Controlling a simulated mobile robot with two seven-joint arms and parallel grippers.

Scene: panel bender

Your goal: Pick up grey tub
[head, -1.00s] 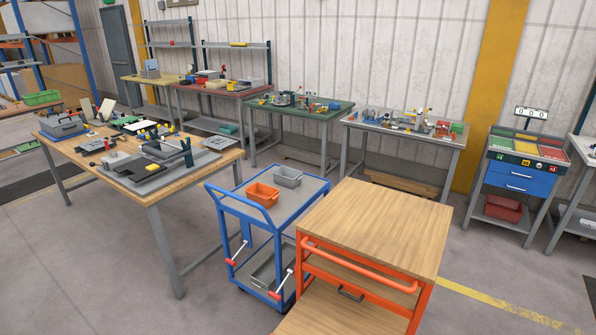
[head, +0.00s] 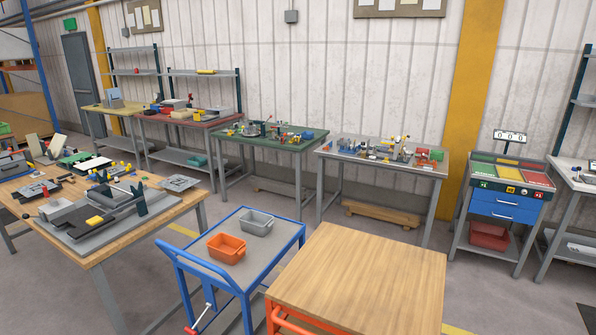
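The grey tub (head: 257,223) sits upright on the grey top of the blue trolley (head: 264,258), near its far edge. An orange tub (head: 226,249) stands on the same top, in front of the grey tub and a little to its left. The grey tub looks empty and nothing covers it. Neither of my grippers shows in the head view.
An orange cart with a wooden top (head: 362,277) stands close to the trolley's right. A wooden workbench (head: 187,206) with fixtures is on the left. Benches line the back wall. A blue drawer cabinet (head: 505,205) stands at right. Open floor lies between.

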